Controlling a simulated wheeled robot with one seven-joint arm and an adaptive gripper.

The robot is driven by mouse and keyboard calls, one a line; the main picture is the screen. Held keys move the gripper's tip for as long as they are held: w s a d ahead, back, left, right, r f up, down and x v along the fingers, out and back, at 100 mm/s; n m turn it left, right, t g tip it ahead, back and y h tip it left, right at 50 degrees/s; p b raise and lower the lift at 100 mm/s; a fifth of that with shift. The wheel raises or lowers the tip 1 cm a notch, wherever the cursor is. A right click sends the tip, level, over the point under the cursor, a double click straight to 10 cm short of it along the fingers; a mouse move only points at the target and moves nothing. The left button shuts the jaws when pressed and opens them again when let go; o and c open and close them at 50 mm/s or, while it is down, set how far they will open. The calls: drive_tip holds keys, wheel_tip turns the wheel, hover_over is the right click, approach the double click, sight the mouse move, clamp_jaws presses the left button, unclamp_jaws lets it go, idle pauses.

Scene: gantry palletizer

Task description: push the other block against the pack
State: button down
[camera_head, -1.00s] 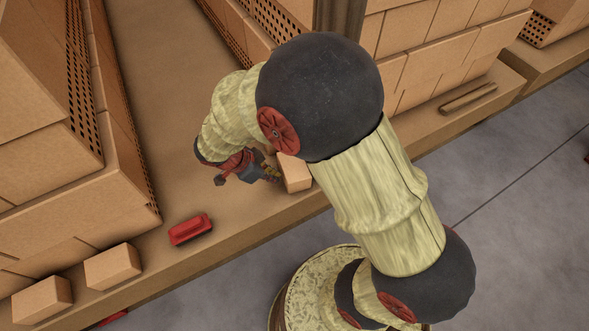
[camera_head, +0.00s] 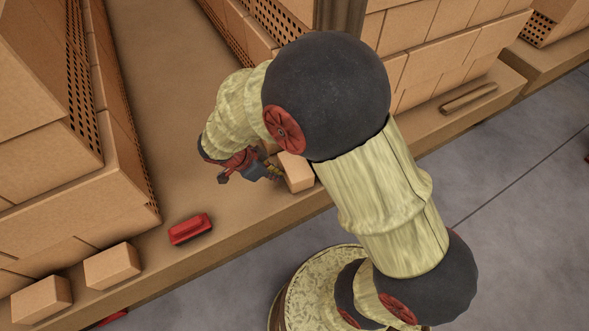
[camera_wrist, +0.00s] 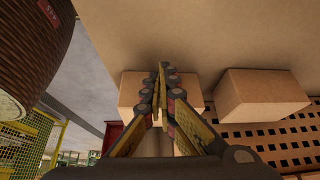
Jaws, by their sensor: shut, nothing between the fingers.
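My gripper (camera_head: 273,173) is shut and empty, low over the brown deck at the left side of a small tan block (camera_head: 299,173). In the wrist view, my shut fingers (camera_wrist: 162,68) lie across the middle of a tan block (camera_wrist: 132,92), covering part of it; I cannot tell whether they touch it. A second tan block (camera_wrist: 262,93) sits to its right with a gap between them, close to a perforated strip (camera_wrist: 285,133). My arm hides much of that area in the head view. The stacked carton pack (camera_head: 430,52) stands behind my arm.
A red handled object (camera_head: 190,229) lies on the deck (camera_head: 180,75) left of my gripper. Two more tan blocks (camera_head: 112,266) (camera_head: 41,300) sit near the deck edge at lower left. Another carton stack (camera_head: 60,215) rises at left. A wooden strip (camera_head: 468,98) lies at right.

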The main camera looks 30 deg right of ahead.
drive_tip(key=shift+a, duration=0.1)
drive_tip(key=shift+a+b, duration=0.4)
drive_tip(key=shift+a, duration=0.95)
drive_tip(key=v, duration=1.2)
